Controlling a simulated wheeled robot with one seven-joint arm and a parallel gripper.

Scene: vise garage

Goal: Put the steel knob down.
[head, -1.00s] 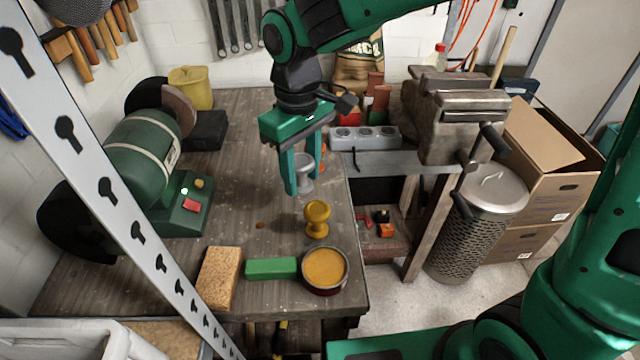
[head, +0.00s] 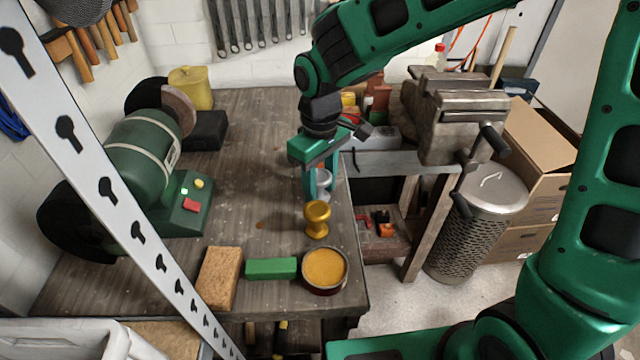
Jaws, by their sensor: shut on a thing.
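The steel knob (head: 324,180) is a grey, spool-shaped piece. My gripper (head: 318,188) points down over the right part of the workbench and is shut on it. The knob's lower end is hidden behind a brass knob (head: 317,219), so I cannot tell whether it touches the bench. The brass knob stands upright on the bench, just in front of my gripper.
A round tin of orange paste (head: 325,269), a green bar (head: 271,268) and a tan block (head: 219,278) lie at the bench front. A bench grinder (head: 145,150) stands left. A vise (head: 455,125) stands right. The bench (head: 255,125) is clear at centre and back.

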